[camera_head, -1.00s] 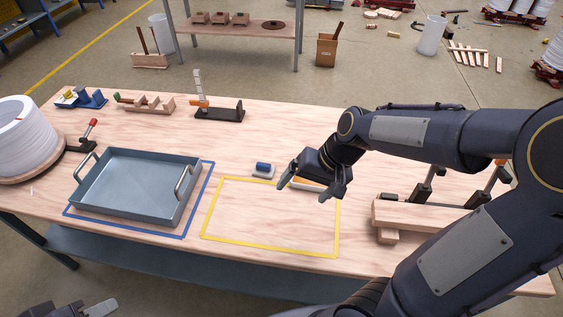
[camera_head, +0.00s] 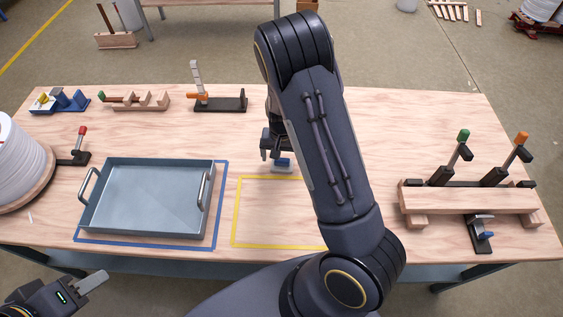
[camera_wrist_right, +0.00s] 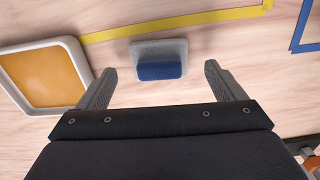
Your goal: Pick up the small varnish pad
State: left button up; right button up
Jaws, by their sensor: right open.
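The small varnish pad, a grey-white block with a blue grip (camera_head: 282,163), lies on the table just above the yellow outline's top edge. In the right wrist view the pad (camera_wrist_right: 160,62) lies ahead between my right gripper's fingers (camera_wrist_right: 159,78), which are apart with nothing between them. In the head view my right gripper (camera_head: 272,153) is over the pad's far side, partly hidden by my arm. My left gripper (camera_head: 80,291) is at the lower left, off the table, partly cut off; its opening is unclear.
A white-rimmed dish with an orange inside (camera_wrist_right: 45,78) lies left of the pad in the wrist view. A grey tray (camera_head: 150,164) sits in a blue outline. A clamped wooden beam (camera_head: 465,200) is at the right. Tools and racks (camera_head: 133,102) line the back edge.

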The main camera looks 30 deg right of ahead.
notch_tip(320, 180, down, 2)
jog(key=shift+f, duration=0.1)
jog(key=c, duration=1.1)
jog(key=shift+o, duration=0.2)
